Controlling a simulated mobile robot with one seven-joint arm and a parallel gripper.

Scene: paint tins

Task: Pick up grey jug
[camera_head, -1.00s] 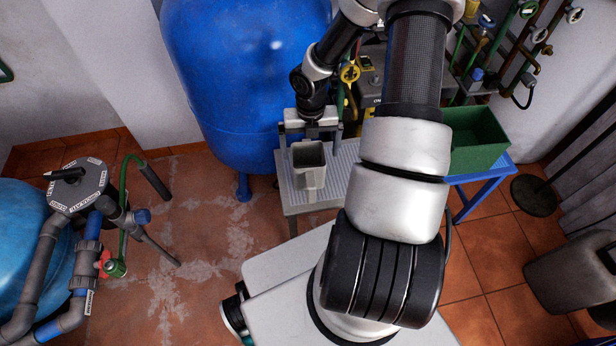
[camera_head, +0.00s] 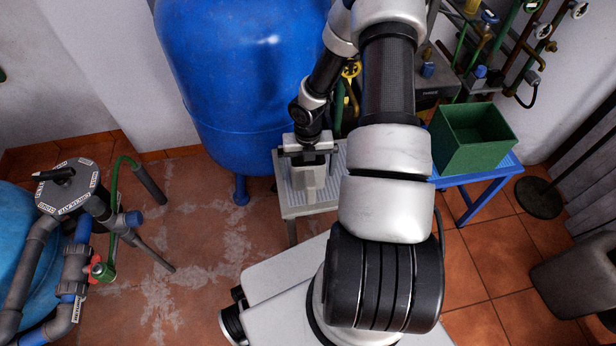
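The grey jug (camera_head: 308,188) stands upright on the light grey ribbed table (camera_head: 336,190), in front of the blue tank. My gripper (camera_head: 307,160) points down right over the jug's top and covers most of its opening. The jug's lower front still shows below it. The fingertips are too small and too merged with the jug's rim to tell whether they touch it or stand apart from it.
A green crate (camera_head: 473,150) sits on a blue table (camera_head: 468,180) to the right. A large blue tank (camera_head: 235,80) rises close behind and left of the jug. Pipes and valves (camera_head: 500,50) fill the back right. Tiled floor (camera_head: 190,240) lies open at left.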

